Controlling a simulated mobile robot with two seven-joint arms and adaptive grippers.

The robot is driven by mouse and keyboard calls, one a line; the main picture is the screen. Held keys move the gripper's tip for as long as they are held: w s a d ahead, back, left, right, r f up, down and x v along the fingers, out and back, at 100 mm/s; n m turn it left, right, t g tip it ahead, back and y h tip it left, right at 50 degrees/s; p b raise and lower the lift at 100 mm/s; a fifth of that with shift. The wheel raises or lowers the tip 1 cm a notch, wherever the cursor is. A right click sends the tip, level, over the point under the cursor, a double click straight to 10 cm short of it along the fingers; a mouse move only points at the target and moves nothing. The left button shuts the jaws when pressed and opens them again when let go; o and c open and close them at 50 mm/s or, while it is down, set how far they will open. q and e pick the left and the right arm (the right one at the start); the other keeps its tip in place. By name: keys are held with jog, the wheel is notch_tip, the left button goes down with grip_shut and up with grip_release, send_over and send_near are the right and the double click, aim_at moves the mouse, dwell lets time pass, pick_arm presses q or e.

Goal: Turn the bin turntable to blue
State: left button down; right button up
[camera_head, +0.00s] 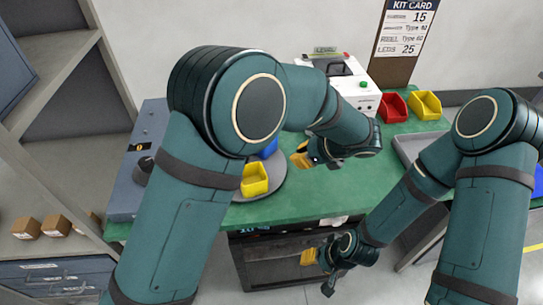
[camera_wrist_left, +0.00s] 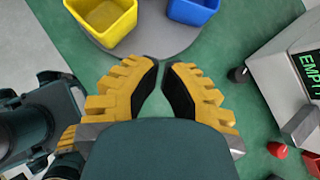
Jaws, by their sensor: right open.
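The bin turntable (camera_head: 277,187) is a grey disc on the green bench, partly hidden by my left arm. A yellow bin (camera_head: 255,181) stands on its front side, with a blue bin (camera_head: 268,149) behind it. In the left wrist view the yellow bin (camera_wrist_left: 103,18) and blue bin (camera_wrist_left: 192,10) show at the top, on the disc's rim (camera_wrist_left: 150,42). My left gripper (camera_head: 300,159) is right of the bins, apart from them. Its fingertips (camera_wrist_left: 161,64) nearly meet, with a narrow empty gap. My right gripper (camera_head: 309,258) is open and low, before the bench front.
A white machine (camera_head: 362,92) stands at the bench back; its screen reads "EMPTY" in the left wrist view (camera_wrist_left: 311,68). Red (camera_head: 392,108) and yellow (camera_head: 426,105) bins stand at the back right. A grey box (camera_head: 128,185) is at left. Green bench (camera_head: 320,195) is clear near my left gripper.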

pick_arm(q)
jog(key=m, duration=0.2)
jog(key=b, duration=0.2)
send_near(272, 164)
jog(key=x, duration=0.3)
jog(key=shift+s+a+f, duration=0.1)
jog(key=shift+a+f, duration=0.1)
jog(key=shift+a, duration=0.3)
jog(key=shift+w+a+r, duration=0.1)
jog(key=shift+w+a, duration=0.5)
jog(key=shift+a, duration=0.2)
jog(key=shift+w+a+r, duration=0.1)
jog(key=shift+w+a, duration=0.5)
jog(key=shift+a, duration=0.2)
jog(key=shift+n, duration=0.3)
jog(key=shift+w+n+p, duration=0.25)
jog(key=shift+n+p, duration=0.05)
jog(key=shift+p, duration=0.05)
